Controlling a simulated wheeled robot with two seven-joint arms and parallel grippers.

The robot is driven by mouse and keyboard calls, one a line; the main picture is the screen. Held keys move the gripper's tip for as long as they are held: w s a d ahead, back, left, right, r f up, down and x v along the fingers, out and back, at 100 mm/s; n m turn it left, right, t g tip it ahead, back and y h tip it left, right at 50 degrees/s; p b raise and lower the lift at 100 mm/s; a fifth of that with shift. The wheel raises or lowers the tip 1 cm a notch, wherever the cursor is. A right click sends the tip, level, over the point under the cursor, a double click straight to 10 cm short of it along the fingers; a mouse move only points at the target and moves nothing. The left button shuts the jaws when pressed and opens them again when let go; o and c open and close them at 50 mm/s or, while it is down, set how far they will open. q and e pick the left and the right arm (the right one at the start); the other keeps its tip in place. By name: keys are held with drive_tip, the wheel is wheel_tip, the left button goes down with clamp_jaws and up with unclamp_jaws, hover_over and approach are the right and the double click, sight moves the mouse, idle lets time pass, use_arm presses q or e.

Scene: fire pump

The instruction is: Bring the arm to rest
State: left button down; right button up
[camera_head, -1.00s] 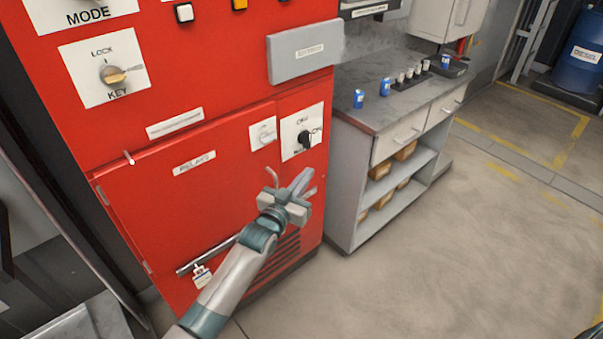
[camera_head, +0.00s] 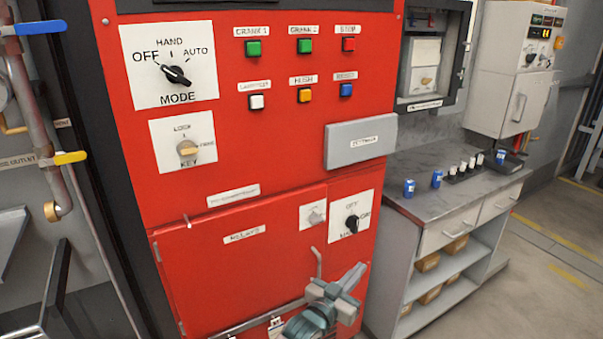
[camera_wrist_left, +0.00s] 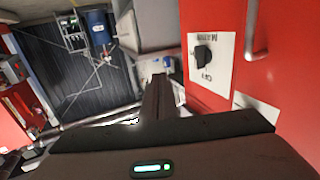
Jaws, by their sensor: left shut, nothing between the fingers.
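My left gripper (camera_head: 338,283) is at the lower right of the red panel in the head view, in front of the relays door and below a black rotary switch (camera_head: 351,223). Its fingers are together with nothing between them. In the left wrist view the dark fingers (camera_wrist_left: 160,98) point away, and the black switch (camera_wrist_left: 203,57) on its white plate shows to their right. The gripper looks apart from the panel. My right gripper does not show in either view.
The red pump panel (camera_head: 270,160) has a mode knob (camera_head: 176,75), a key switch (camera_head: 187,149), several coloured buttons and a relays door (camera_head: 240,270). A grey counter (camera_head: 470,185) with blue cans and cups stands to the right. Pipes with blue and yellow levers are at left. Floor at right is clear.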

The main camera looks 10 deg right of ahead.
use_arm(q)
drive_tip(key=s+a+f+n+g+y+p, duration=0.1)
drive_tip(key=s+a+f+n+y, duration=0.1)
drive_tip(key=s+a+f, duration=0.6)
drive_tip(key=s+a+f+n+g+y, duration=0.1)
drive_tip(key=s+a+f+y, duration=0.3)
drive_tip(key=f, duration=0.8)
drive_tip(key=s+a+f+n+g+y+p, duration=0.1)
drive_tip(key=s+a+f+n, duration=0.1)
drive_tip(key=a+f, duration=0.7)
drive_tip(key=s+a+f+g+y, duration=0.1)
drive_tip(key=s+a+f, duration=0.5)
drive_tip(key=s, duration=0.3)
drive_tip(key=s+a+f+n+g+y, duration=0.1)
drive_tip(key=s+a+f+g+y, duration=0.1)
drive_tip(key=s+a+f, duration=0.4)
drive_tip(key=s+a+f+g+y, duration=0.1)
drive_tip(key=s+a+f, duration=0.5)
drive_tip(key=s, duration=0.8)
drive_tip(key=shift+s+a+g+p, duration=0.3)
drive_tip(key=shift+a+p, duration=0.15)
drive_tip(key=shift+a, duration=0.2)
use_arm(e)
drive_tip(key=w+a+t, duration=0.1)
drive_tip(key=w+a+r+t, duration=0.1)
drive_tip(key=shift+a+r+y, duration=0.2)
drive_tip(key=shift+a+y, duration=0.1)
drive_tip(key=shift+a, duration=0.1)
use_arm(q)
drive_tip(key=shift+f, duration=0.1)
